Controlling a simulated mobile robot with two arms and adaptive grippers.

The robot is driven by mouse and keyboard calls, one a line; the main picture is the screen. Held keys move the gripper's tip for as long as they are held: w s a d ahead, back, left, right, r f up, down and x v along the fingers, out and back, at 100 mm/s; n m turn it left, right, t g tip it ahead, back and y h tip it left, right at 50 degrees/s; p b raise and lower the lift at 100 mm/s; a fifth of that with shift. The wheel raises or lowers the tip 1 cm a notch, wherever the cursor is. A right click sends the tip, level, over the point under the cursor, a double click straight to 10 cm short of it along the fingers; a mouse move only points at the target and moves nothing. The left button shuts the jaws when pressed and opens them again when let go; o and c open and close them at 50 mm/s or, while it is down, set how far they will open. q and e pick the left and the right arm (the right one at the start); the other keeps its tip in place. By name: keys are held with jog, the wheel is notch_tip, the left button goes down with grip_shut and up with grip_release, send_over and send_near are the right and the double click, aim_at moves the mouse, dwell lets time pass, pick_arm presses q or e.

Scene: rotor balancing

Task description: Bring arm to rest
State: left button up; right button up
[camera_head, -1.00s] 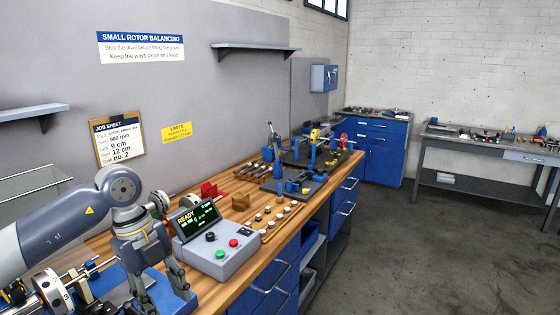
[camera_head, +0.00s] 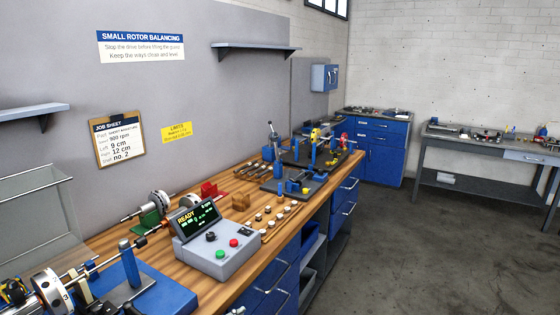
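Neither of my arms nor either gripper shows in the head view now. The balancing machine stands at the lower left of the wooden bench, with a blue base (camera_head: 165,297), a blue post (camera_head: 129,263) and a silver numbered disc (camera_head: 50,288) on its shaft. The grey control box (camera_head: 221,256) beside it has a lit display reading READY (camera_head: 196,220) and black, red and green buttons. A raised clear guard (camera_head: 38,210) stands at the left edge.
Small weights (camera_head: 268,217) lie in rows on the wooden bench (camera_head: 222,290). A job sheet (camera_head: 118,141) hangs on the wall. The floor (camera_head: 390,255) at right is clear.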

pick_arm(q)
jog(key=s+a+f+n+g+y, duration=0.1)
jog(key=s+a+f+n+y, duration=0.25)
jog(key=s+f, duration=0.45)
jog(key=s+a+f+n+g+y, duration=0.1)
jog(key=s+a+f+n+y, duration=0.25)
jog(key=f, duration=0.85)
jog(key=s+a+f+n+y, duration=0.1)
jog(key=s+a+f+y, duration=0.25)
jog(key=s+f, duration=0.6)
jog(key=s+a+f+n+g, duration=0.1)
jog(key=s+f+g, duration=0.2)
jog(key=s, duration=0.8)
jog(key=s+f+n+g+y, duration=0.1)
jog(key=s+f+g, duration=0.2)
jog(key=s, duration=0.9)
jog(key=s+a+f+n+g+y, duration=0.1)
jog(key=s+f+g, duration=0.1)
jog(key=s+f, duration=0.6)
jog(key=s, duration=0.4)
jog(key=shift+a+f+g, duration=0.35)
jog(key=shift+g, duration=0.05)
jog(key=shift+c, duration=0.5)
jog(key=shift+c, duration=0.7)
